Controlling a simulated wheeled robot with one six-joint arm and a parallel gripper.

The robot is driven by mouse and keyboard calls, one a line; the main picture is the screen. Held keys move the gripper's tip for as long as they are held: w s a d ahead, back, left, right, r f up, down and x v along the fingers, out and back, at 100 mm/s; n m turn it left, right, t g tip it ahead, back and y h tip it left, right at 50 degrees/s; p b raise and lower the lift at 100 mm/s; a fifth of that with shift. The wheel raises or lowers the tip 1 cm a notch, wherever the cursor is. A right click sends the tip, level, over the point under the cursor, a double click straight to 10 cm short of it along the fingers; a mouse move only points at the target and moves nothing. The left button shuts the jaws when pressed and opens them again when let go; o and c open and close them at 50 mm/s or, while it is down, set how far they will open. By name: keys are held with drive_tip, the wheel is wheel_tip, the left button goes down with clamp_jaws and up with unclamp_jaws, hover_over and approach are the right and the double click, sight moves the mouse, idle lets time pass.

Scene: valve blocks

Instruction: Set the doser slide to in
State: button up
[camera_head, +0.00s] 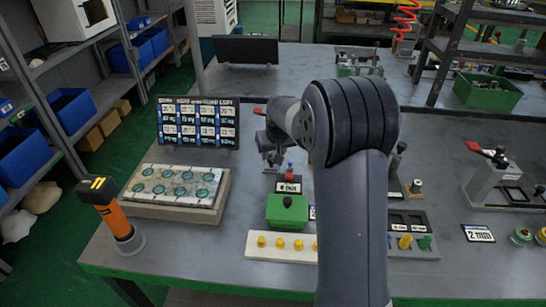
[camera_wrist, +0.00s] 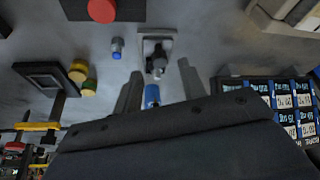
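In the wrist view my gripper (camera_wrist: 160,85) has its two dark fingers apart, with a clear gap between them. A small blue cylinder (camera_wrist: 152,96) shows in that gap, apart from the fingers as far as I can see. Just beyond the fingertips is a grey plate (camera_wrist: 157,40) with a black upright part (camera_wrist: 156,60) on it. I cannot tell for certain which of these is the doser slide, or its setting. In the head view my arm covers the middle of the bench, and the gripper is hard to make out there.
A small blue-topped knob (camera_wrist: 117,47) and a red round knob (camera_wrist: 101,9) stand near the plate. In the head view a label board (camera_head: 198,122), a tray of round discs (camera_head: 175,187), an orange-and-black tool (camera_head: 110,210) and a green box (camera_head: 287,211) surround the area.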

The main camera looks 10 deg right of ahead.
sight(272, 169)
drive_tip(key=shift+x, duration=1.55)
clamp_jaws()
